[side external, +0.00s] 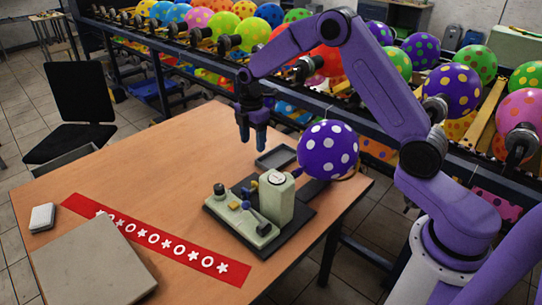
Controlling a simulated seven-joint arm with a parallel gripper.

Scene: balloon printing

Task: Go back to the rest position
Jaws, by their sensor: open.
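My gripper (253,138) hangs from the purple arm, pointing down above the wooden table (160,150). It is open and holds nothing that I can see. A purple balloon with white dots (328,150) sits at the table's right side, beside the printing machine (278,197). The gripper is to the left of this balloon and apart from it. The machine stands on a black base and has small knobs and levers on its left part.
A dark shallow tray (276,158) lies behind the machine. A red strip with white shapes (155,238), a grey board (92,265) and a small white block (42,217) lie in front. Racks of balloons (205,20) run behind. The table's left middle is clear.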

